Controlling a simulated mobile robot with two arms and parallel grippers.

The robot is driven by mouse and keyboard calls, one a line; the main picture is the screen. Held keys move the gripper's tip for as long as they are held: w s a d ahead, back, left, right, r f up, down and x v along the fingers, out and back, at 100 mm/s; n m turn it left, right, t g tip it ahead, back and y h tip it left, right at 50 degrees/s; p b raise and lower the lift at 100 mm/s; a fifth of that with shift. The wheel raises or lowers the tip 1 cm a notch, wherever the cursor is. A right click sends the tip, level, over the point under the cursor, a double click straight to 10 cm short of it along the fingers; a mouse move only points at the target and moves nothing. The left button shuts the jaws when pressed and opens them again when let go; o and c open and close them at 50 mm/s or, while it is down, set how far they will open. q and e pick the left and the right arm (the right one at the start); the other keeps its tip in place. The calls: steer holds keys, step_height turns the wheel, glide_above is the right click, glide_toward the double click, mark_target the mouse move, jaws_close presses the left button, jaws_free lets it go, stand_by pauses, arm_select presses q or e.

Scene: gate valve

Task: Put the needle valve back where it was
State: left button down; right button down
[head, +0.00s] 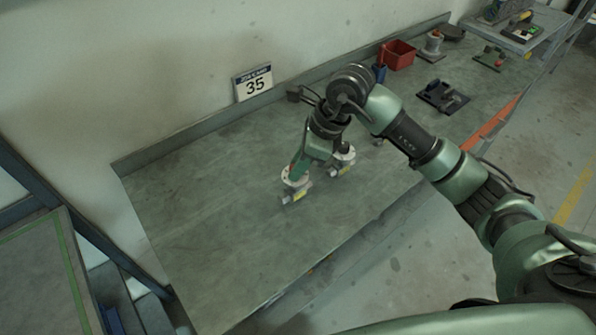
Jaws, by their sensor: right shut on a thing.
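My right gripper (297,172) reaches down from the right arm to the workbench. It is shut on a small grey valve (295,190) with a pale round flange and a yellow mark, which I take to be the needle valve. The gripper covers the valve's top. The valve is at or just above the bench top; I cannot tell if it touches. My left gripper is not in view.
The workbench (215,225) is bare on its left and front. A sign reading 35 (253,82) stands by the wall. A red bin (399,55), a dark fixture (442,96) and a flanged part (432,45) are farther right. A green-edged surface (40,270) is at the lower left.

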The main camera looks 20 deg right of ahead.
steer(key=shift+f, duration=0.2)
step_height(320, 180, down, 4)
steer(key=shift+r+p, duration=0.15)
steer(key=shift+p, duration=0.4)
steer(key=shift+f+b, duration=0.2)
steer(key=shift+b, duration=0.1)
steer(key=c, duration=1.2)
jaws_free()
steer(key=shift+o, duration=0.2)
steer(key=shift+r, duration=0.15)
